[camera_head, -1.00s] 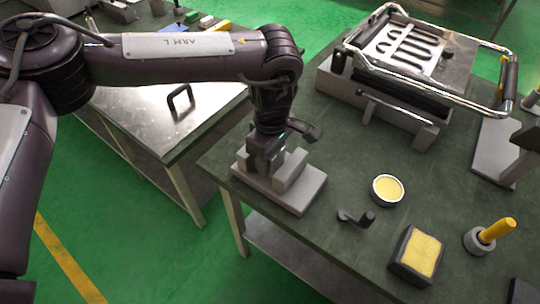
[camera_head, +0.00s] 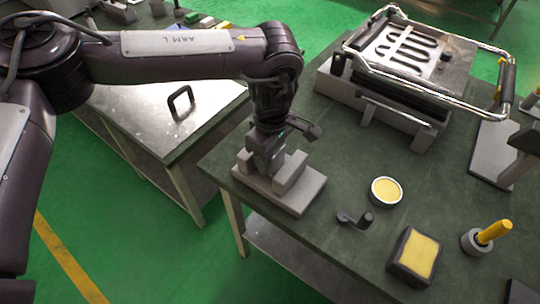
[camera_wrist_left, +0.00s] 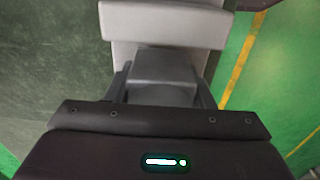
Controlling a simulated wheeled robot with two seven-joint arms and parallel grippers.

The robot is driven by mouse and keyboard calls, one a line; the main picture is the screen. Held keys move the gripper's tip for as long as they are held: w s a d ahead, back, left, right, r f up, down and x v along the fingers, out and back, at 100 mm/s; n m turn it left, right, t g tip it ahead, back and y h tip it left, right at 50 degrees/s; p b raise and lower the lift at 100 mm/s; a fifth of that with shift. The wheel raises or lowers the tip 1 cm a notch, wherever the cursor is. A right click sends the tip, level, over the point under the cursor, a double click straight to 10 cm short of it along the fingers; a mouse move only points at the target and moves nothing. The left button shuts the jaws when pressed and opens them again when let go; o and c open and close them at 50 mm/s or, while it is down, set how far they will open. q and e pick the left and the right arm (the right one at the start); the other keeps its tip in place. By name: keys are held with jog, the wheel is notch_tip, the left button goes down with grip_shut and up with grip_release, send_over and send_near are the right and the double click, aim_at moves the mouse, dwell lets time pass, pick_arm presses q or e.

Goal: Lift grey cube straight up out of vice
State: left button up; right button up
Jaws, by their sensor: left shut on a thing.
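The grey vice (camera_head: 300,195) sits near the left corner of the green-topped table, with a flat base and raised jaw blocks. My left gripper (camera_head: 266,160) points down over the vice, at its jaws. In the left wrist view, the grey cube (camera_wrist_left: 163,68) is between the fingers of my left gripper (camera_wrist_left: 163,90), which is shut on it. The vice (camera_wrist_left: 165,25) shows just beyond the cube there. The head view hides most of the cube behind the gripper, so I cannot tell how far it sits between the jaws. My right gripper is not in view.
A small black crank handle (camera_head: 355,220), a round tin (camera_head: 386,191) with yellow contents, a yellow-topped block (camera_head: 415,257) and a yellow-handled tool in a cup (camera_head: 486,238) stand right of the vice. A metal frame device (camera_head: 410,70) stands at the back.

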pick_arm(q)
jog(key=shift+r+p, duration=2.35)
jog(key=shift+r, duration=1.05)
